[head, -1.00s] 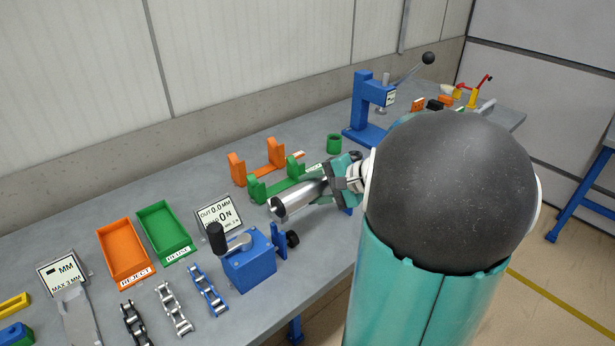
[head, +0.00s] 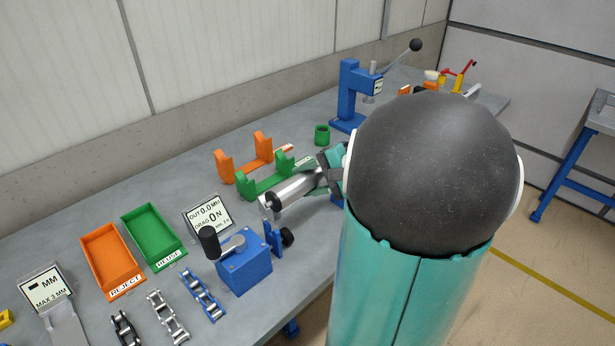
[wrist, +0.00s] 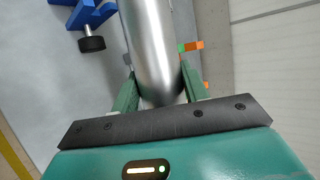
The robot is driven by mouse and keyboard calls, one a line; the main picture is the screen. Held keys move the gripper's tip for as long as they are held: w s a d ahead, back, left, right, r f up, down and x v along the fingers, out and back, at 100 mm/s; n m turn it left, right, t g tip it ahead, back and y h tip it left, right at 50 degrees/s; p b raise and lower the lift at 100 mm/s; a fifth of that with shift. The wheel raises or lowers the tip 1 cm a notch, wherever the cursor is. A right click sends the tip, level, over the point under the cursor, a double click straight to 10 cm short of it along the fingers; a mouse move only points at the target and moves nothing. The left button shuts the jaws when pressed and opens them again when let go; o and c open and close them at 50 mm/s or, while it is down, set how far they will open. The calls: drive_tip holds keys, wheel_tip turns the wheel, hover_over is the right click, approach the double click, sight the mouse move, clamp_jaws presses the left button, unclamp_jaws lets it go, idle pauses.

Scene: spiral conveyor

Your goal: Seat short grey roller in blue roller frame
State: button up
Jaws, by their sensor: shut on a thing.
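The grey roller (head: 298,190) is a smooth metal cylinder with a dark hole in its near end. My gripper (head: 324,176) is shut on it near its far end and holds it tilted above the bench. In the wrist view the roller (wrist: 148,35) runs lengthwise between the two green fingers of my gripper (wrist: 157,72). A blue upright with a black knob (head: 274,238), seemingly part of the blue roller frame, stands just below and in front of the roller. Another blue bit shows under my gripper. My arm hides the rest of the frame.
A blue block with a black-handled crank (head: 245,268) stands before the upright. Green (head: 265,188) and orange (head: 224,167) cradles sit behind the roller. Orange (head: 113,262) and green (head: 152,238) trays and chain pieces lie left.

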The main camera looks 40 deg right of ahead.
drive_tip(key=shift+f, duration=2.65)
drive_tip(key=shift+f, duration=1.8)
drive_tip(key=o, duration=0.9)
drive_tip(key=v, duration=1.3)
drive_tip(key=shift+s+d+r, duration=0.15)
drive_tip(key=shift+s+r, duration=0.1)
drive_tip(key=shift+s, duration=0.05)
